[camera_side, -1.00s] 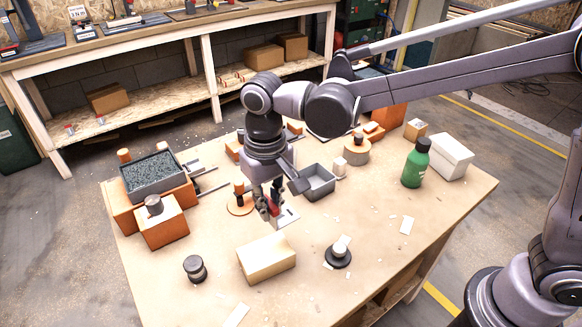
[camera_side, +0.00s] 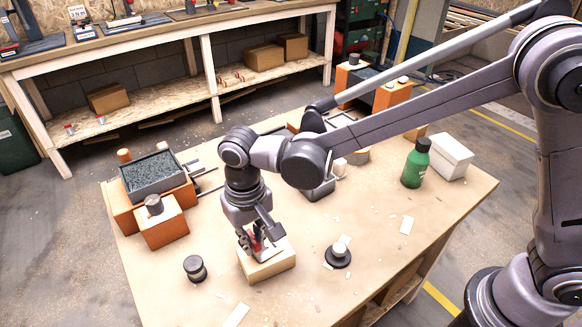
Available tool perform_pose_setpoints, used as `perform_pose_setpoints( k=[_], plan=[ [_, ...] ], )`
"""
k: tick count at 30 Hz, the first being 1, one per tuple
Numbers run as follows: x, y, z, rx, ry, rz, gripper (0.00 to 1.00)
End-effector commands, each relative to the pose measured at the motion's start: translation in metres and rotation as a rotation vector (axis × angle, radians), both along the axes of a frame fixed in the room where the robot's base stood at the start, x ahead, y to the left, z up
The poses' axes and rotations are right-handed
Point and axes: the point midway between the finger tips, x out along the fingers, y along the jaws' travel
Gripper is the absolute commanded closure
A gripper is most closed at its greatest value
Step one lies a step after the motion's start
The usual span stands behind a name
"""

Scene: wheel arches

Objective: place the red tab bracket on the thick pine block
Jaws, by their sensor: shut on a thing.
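The thick pine block (camera_side: 268,269) stands on the table near its front left. My gripper (camera_side: 254,248) points down over the top of the block. It is shut on the red tab bracket (camera_side: 255,242), a small red part with a pale flat base. The bracket is at or just above the block's top; I cannot tell whether it touches. The fingers hide part of the bracket and of the block's top.
A dark knob (camera_side: 194,268) stands left of the block, and a black-based white knob (camera_side: 338,254) stands to its right. Orange blocks with a gravel tray (camera_side: 152,176) are at the back left. A green bottle (camera_side: 416,163) and a white box (camera_side: 451,158) stand at the right.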

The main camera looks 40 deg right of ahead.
Motion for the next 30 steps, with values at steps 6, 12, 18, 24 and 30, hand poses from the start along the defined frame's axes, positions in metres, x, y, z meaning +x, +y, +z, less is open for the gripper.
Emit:
perform_pose_setpoints(
  k=[6, 12, 18, 24, 30],
  plan=[
    [0.000, 0.000, -0.003, 0.000, 0.000, 0.000, 0.69],
    [0.000, 0.000, -0.003, 0.000, 0.000, 0.000, 0.64],
    [0.000, 0.000, 0.001, 0.000, 0.000, 0.000, 0.64],
    [0.000, 0.000, 0.025, 0.000, 0.000, 0.000, 0.64],
    [0.000, 0.000, 0.063, 0.000, 0.000, 0.000, 0.64]
  ],
)
